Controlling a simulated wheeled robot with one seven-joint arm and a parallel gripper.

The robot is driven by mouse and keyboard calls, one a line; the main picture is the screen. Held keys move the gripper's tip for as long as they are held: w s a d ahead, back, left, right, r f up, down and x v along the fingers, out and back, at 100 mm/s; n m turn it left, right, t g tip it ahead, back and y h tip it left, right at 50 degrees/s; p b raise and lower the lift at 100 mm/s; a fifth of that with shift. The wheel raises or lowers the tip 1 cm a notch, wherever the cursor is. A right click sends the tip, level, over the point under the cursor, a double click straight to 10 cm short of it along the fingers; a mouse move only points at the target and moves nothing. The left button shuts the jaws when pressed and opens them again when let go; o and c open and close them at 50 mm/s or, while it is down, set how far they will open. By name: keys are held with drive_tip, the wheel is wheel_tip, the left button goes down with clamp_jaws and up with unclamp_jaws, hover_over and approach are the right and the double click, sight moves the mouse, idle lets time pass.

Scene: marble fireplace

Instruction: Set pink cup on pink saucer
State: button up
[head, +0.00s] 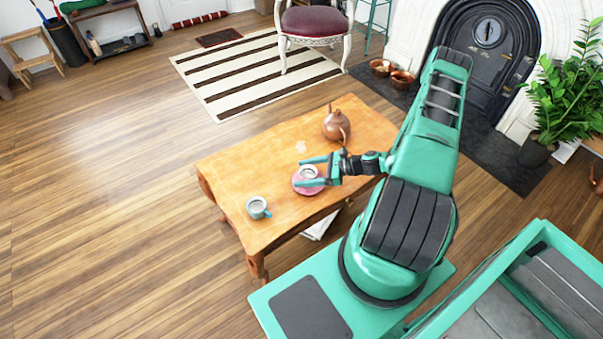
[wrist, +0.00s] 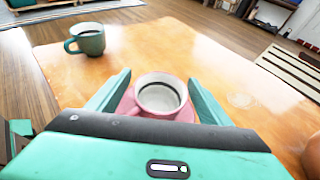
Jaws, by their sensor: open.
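The pink cup (wrist: 161,94) stands upright on the pink saucer (wrist: 125,104), as seen in the wrist view. In the head view the cup (head: 308,171) shows only its pale rim between my fingers, above the saucer (head: 300,188) on the wooden table. My gripper (head: 312,171) is open, with one finger on each side of the cup; in the wrist view the gripper (wrist: 158,92) shows gaps between fingers and cup. The cup's base and much of the saucer are hidden by my gripper.
A teal cup (head: 258,208) stands near the table's front left corner, also in the wrist view (wrist: 87,39). A brown teapot (head: 336,124) stands towards the back of the table (head: 240,165). The table's left part is mostly bare.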

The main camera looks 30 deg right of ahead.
drive_tip(key=v, duration=1)
drive_tip(key=s+a+r+n+g+h, duration=0.1)
drive_tip(key=s+r+n+g+h, duration=0.15)
drive_tip(key=r+n, duration=0.4)
drive_tip(key=s+a+r+n+g+h, duration=0.1)
drive_tip(key=s+r+n+g+h, duration=0.2)
drive_tip(key=r, duration=0.7)
drive_tip(key=s+a+r+n+g+h, duration=0.1)
drive_tip(key=s+r+n+g, duration=0.1)
drive_tip(key=r+n+g, duration=0.45)
drive_tip(key=s+a+r+n+t+h, duration=0.1)
drive_tip(key=s+a+r+n, duration=0.1)
drive_tip(key=s+r, duration=0.6)
drive_tip(key=s+a+r+n+t+h, duration=0.2)
drive_tip(key=s+r, duration=0.5)
drive_tip(key=r, duration=0.1)
drive_tip(key=shift+s+a+r, duration=0.15)
drive_tip(key=shift+s+a, duration=0.15)
drive_tip(key=shift+s, duration=0.1)
